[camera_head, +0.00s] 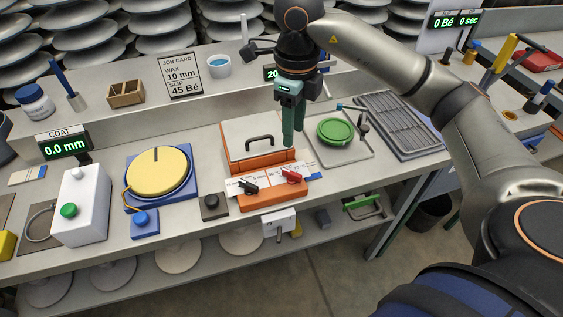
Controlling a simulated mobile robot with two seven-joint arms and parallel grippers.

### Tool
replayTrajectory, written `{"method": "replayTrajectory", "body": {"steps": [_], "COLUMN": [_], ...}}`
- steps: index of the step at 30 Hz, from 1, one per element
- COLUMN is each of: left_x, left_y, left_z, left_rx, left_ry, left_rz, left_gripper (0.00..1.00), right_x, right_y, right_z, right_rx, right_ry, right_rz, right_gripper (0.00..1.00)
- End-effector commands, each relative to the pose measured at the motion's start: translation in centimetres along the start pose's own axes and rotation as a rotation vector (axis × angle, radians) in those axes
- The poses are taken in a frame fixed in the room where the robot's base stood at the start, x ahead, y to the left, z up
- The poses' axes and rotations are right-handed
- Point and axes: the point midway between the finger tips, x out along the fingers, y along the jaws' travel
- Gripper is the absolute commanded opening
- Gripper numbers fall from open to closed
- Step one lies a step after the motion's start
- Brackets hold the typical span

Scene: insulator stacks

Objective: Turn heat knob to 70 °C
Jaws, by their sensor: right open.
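An orange heating box (262,162) with a pale lid and a dark handle stands mid-bench. Its sloped front panel carries a red knob (292,176) on the right and a black knob (248,187) on the left. I cannot read the panel's labels, so which knob sets the heat is not certain. A green readout (270,73) behind the box shows "20", partly hidden by my gripper. My right gripper (293,138) is open and empty, its teal fingers pointing down above the box's right back part, behind and above the red knob. My left gripper is out of view.
A green round lid (335,130) on a tray and a ribbed grey rack (397,122) lie right of the box. A yellow disc (159,171) on a blue base and a white box (82,207) stand left. A job card (181,75) stands behind.

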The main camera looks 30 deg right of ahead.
Motion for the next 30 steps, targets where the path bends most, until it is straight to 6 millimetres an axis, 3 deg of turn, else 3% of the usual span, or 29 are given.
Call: {"method": "replayTrajectory", "body": {"steps": [5,18,24,30], "left_x": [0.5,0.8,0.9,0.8], "left_y": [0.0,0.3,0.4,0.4], "left_z": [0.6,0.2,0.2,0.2], "left_rx": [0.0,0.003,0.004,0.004], "left_ry": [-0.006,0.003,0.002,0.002], "left_rz": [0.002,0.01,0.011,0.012], "left_gripper": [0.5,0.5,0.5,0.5], "right_x": [2.1,10.3,12.1,12.4], "right_y": [0.0,0.1,0.1,0.1], "right_z": [-0.1,-0.1,-0.1,-0.1], "right_rx": [0.0,-0.001,-0.002,-0.002], "right_ry": [0.006,0.004,0.002,0.001], "right_rz": [0.0,0.001,0.001,0.001], "right_gripper": [0.45,0.45,0.45,0.45]}}
